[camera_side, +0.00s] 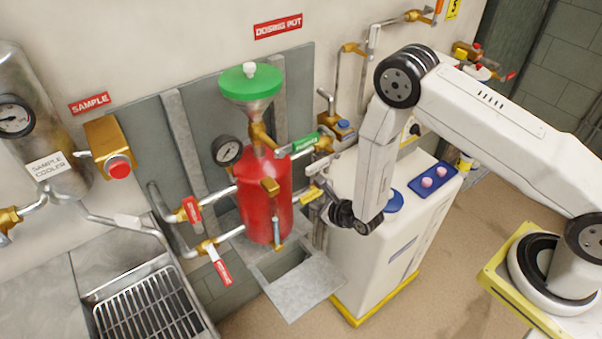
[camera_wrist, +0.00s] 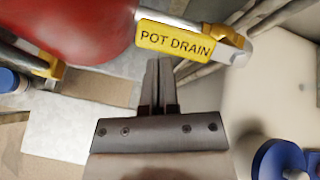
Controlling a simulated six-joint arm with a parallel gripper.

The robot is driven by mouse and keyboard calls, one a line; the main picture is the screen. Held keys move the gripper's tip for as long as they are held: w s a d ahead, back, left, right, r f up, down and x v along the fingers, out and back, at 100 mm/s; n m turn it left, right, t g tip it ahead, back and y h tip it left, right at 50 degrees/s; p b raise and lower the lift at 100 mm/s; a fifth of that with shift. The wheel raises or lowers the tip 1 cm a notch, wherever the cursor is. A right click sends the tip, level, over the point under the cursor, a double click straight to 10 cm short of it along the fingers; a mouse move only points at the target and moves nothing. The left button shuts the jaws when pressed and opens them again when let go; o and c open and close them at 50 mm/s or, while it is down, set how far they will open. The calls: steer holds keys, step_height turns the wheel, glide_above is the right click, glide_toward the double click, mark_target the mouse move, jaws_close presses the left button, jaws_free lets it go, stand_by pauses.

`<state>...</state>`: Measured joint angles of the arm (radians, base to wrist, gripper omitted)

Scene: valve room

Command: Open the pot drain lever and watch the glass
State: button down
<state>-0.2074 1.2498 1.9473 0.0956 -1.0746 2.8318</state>
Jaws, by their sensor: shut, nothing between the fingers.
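The red dosing pot (camera_side: 265,205) stands against the wall panel under a green funnel lid. A yellow POT DRAIN label (camera_wrist: 174,40) sits at the pot's right side in the wrist view, by a brass and silver fitting (camera_wrist: 230,42). In the side view it is the small yellow piece (camera_side: 311,194) right of the pot. My gripper (camera_wrist: 158,65) is shut and empty, its fingertips just below the label in the picture; I cannot tell whether they touch it. A slim, light-coloured tube (camera_side: 277,230) at the pot's lower front may be the glass; its contents are unclear.
Red-tagged levers (camera_side: 192,209) and pipes lie left of the pot. A green-tagged lever (camera_side: 304,142) is above right. A white cabinet (camera_side: 380,240) with blue and pink knobs stands to the right. A grey plate (camera_side: 305,287) and opening lie below the pot.

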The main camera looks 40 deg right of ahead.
steer(key=s+r, duration=0.2)
steer(key=s, duration=0.9)
steer(key=shift+s+r, duration=0.15)
steer(key=shift+r, duration=0.05)
steer(key=shift+d, duration=0.1)
stand_by(0.6)
steer(key=w+d+r+n+g, duration=0.25)
steer(key=r+n+g, duration=0.25)
steer(key=r+n, duration=0.85)
steer(key=s+d+r+n+g+h, duration=0.1)
steer(key=s+d+r+n+g, duration=0.3)
steer(key=n, duration=1.3)
steer(key=s+d+r, duration=0.1)
steer(key=s+r, duration=0.3)
steer(key=s, duration=0.1)
steer(key=shift+s+d+n, duration=0.15)
steer(key=shift+d+n, duration=0.1)
steer(key=shift+n, duration=0.1)
